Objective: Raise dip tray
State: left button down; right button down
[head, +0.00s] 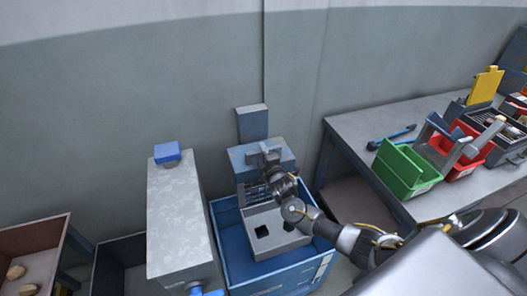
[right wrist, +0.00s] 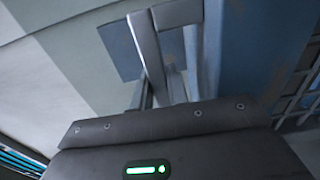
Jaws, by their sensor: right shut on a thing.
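My right gripper (head: 268,160) is at the front of a blue-grey block on a post (head: 250,158), above the blue tank. It is shut on what looks like the handle of the dip tray. The dip tray seems to be the wire rack (head: 251,193) just below and left of the gripper, above the tank's back part. My arm hides part of it, and the grip point is not clear. The right wrist view shows the gripper's fingers (right wrist: 160,45) close up, with barred metalwork (right wrist: 298,100) at the right edge. My left gripper is not in view.
The blue tank (head: 225,250) holds a grey box (head: 275,240) with a dark square opening. A bench (head: 360,130) with green (head: 405,170) and red bins is at the right.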

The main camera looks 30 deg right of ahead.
jog(key=shift+w+d+r, duration=0.1)
jog(key=shift+w+r, duration=0.05)
jog(key=shift+r, duration=0.3)
jog(key=c, duration=1.6)
grip_release()
jog(key=shift+c, duration=0.2)
jog(key=shift+o, duration=1.4)
jog(key=shift+f, duration=0.1)
jog(key=shift+s+f, duration=0.1)
jog(key=shift+s, duration=0.1)
jog(key=shift+s+f, duration=0.1)
jog(key=shift+s, duration=0.25)
jog(key=s+a+b, duration=0.1)
jog(key=s+a, duration=0.1)
jog(key=s, duration=0.7)
jog(key=shift+s+r+b, duration=0.2)
jog(key=shift+s+b, duration=0.1)
jog(key=shift+s, duration=0.1)
